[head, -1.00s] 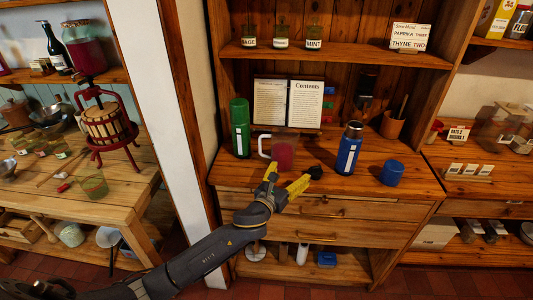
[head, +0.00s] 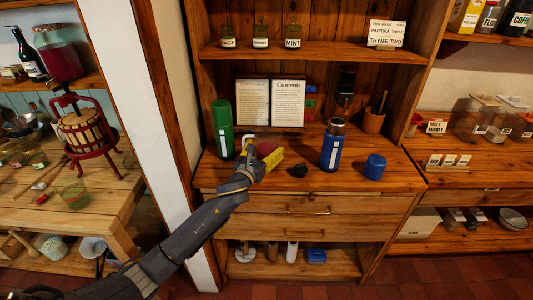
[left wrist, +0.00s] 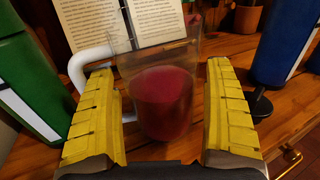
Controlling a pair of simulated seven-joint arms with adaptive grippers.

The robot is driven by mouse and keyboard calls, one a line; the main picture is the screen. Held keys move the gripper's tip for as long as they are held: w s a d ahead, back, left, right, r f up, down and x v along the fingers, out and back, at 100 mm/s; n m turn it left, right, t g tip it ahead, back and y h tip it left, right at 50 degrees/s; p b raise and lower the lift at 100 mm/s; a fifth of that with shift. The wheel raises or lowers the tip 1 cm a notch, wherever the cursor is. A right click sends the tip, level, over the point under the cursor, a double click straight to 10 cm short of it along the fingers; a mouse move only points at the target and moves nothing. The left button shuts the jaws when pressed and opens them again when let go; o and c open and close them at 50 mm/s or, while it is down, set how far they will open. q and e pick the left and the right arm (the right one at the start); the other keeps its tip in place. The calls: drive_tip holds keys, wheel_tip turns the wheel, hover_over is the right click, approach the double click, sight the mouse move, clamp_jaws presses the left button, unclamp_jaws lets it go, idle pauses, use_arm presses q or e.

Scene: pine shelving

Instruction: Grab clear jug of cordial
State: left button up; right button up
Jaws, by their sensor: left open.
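The clear jug (left wrist: 163,95) of red cordial stands upright on the counter, its pale handle (left wrist: 88,66) on the left in the left wrist view. In the head view the jug (head: 266,148) is mostly hidden behind my gripper. My left gripper (head: 259,156) is open. In the left wrist view its two yellow fingers (left wrist: 163,76) lie either side of the jug, with a small gap showing at the right. I cannot tell whether the left finger touches the jug or handle. My right gripper is not in view.
A green flask (head: 222,130) stands close left of the jug. A blue flask (head: 332,146), a small black object (head: 299,170) and a blue cup (head: 375,167) are to the right. An open book (head: 270,102) stands behind. The counter's front edge is clear.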

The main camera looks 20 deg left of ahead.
use_arm(q)
drive_tip(key=shift+w, duration=0.15)
drive_tip(key=shift+c, duration=0.4)
drive_tip(key=c, duration=1.3)
drive_tip(key=shift+r, duration=0.25)
wheel_tip(320, 180, up, 19)
idle(0.8)
